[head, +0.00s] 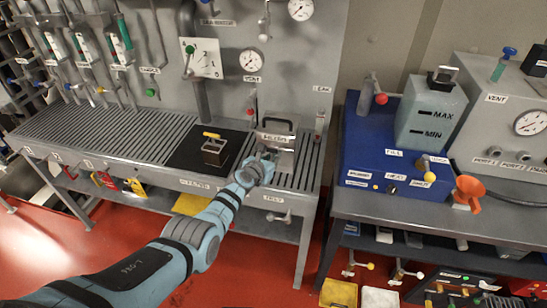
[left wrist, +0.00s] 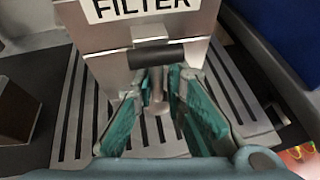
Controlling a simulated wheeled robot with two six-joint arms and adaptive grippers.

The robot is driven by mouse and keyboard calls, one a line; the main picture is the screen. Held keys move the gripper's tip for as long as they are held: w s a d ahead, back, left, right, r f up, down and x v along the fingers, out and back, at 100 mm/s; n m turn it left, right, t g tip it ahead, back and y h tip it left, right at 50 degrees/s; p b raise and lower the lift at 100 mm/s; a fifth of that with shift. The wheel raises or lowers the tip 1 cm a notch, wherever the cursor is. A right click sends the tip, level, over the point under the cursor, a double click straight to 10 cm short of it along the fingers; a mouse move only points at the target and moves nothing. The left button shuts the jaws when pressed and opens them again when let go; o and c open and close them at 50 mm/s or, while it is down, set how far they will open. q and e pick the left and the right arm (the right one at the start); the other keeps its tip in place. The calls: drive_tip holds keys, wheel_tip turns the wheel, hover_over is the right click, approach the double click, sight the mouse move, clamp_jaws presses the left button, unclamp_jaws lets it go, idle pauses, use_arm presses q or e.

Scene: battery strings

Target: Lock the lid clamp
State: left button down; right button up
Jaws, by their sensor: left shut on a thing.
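My left gripper (head: 262,162) reaches to the front of the filter housing (head: 283,141) on the slatted bench. In the left wrist view the gripper (left wrist: 156,82) has its teal fingers on either side of a metal lever below a black grip (left wrist: 157,57). It is shut on this lid clamp, just below the label FILTER. The housing's metal front (left wrist: 105,62) fills the upper middle of that view. The lid's top and the clamp's catch are not clear. My right gripper is not in view.
A dark box with a yellow handle (head: 213,149) sits on a black mat (head: 183,157) left of the filter. A blue unit (head: 357,158) with a tank (head: 431,111) stands on the right table. Slatted bench (head: 90,130) is bare at left.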

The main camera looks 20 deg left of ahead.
use_arm(q)
drive_tip(key=shift+s+a+f, duration=0.1)
drive_tip(key=shift+s+f, duration=0.05)
drive_tip(key=shift+f, duration=0.2)
drive_tip(key=c, duration=1.7)
unclamp_jaws()
drive_tip(key=shift+a+r, duration=0.1)
drive_tip(key=s+a, duration=0.2)
drive_tip(key=s, duration=1)
drive_tip(key=shift+s+r, duration=0.2)
drive_tip(key=shift+s, duration=0.2)
